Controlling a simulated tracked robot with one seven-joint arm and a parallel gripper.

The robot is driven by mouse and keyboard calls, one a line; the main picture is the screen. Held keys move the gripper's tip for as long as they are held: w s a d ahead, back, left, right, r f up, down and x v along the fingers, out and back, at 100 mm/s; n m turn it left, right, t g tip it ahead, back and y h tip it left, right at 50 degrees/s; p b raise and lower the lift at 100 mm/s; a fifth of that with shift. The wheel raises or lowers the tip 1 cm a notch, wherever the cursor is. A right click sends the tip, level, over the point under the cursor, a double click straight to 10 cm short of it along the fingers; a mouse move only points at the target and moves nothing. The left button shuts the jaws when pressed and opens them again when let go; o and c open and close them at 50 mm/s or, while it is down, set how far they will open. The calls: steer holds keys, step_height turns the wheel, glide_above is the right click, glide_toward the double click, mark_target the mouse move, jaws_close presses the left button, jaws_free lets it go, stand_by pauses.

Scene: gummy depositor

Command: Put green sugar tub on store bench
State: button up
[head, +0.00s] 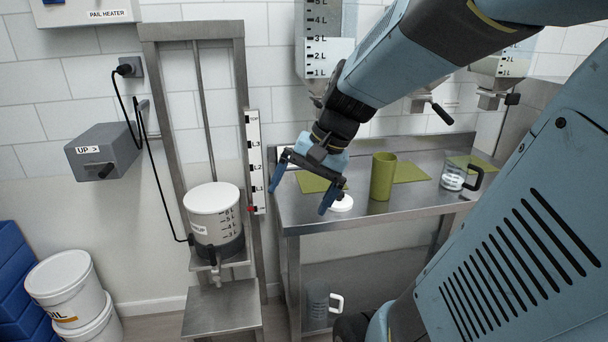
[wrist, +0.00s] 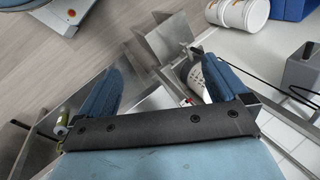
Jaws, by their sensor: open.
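An olive-green tub (head: 383,177) stands upright on a steel bench (head: 300,217) in the head view. My gripper (head: 299,199) is open and empty over the bench's left front part, to the left of the tub and apart from it. In the wrist view the spread blue fingers of my gripper (wrist: 160,85) have nothing gripped between them. A white round lid-like piece (head: 341,203) lies near the right finger; I cannot tell whether they touch. No label shows which surface is the store bench.
Green mats (head: 410,172) and a clear jug (head: 454,178) are on the bench. A white pail (head: 213,212) sits on the lift frame at left. A grey UP box (head: 103,150) is on the wall. Stacked white pails (head: 66,285) and blue crates (head: 15,270) stand on the floor.

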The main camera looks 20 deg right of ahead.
steer(key=s+r+n+t+h, duration=0.3)
steer(key=s+r+n+h, duration=0.1)
steer(key=r+n, duration=0.1)
steer(key=shift+s+d+n, duration=0.25)
steer(key=shift+d+n, duration=0.1)
steer(key=shift+n, duration=0.35)
